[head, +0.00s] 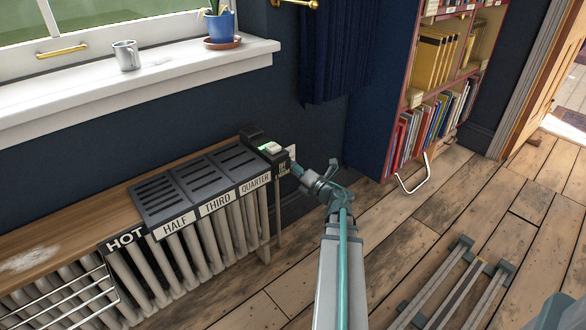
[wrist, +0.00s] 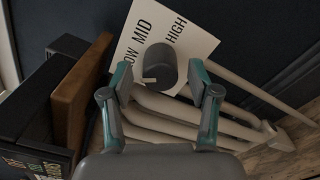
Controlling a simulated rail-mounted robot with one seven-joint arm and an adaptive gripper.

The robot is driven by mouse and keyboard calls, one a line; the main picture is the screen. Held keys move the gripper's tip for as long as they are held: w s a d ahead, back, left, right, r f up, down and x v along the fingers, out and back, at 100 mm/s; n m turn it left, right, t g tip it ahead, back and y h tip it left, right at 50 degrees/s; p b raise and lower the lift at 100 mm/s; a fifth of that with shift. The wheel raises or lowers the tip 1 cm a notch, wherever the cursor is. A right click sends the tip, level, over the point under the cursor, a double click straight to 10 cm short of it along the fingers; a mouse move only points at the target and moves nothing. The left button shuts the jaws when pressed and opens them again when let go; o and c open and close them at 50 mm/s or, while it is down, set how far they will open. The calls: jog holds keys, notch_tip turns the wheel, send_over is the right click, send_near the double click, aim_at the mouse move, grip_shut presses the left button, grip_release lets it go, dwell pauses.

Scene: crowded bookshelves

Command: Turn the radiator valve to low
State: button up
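The radiator valve is a dark grey round knob (wrist: 161,68) with a small white mark on its lower left, in the wrist view. Behind it is a white card (wrist: 200,42) reading MID and HIGH, with the low label partly hidden at left. I cannot tell exactly which label the mark points to. My gripper (wrist: 159,80) is open, one finger left of the knob and one right, with visible gaps to both sides. In the head view my gripper (head: 296,168) is at the right end of the radiator (head: 205,235); the knob is hidden there.
Pale pipes (wrist: 185,110) run below the knob.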

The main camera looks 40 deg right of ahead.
jog(key=s, duration=0.7)
jog(key=shift+s, duration=0.25)
dwell(0.5)
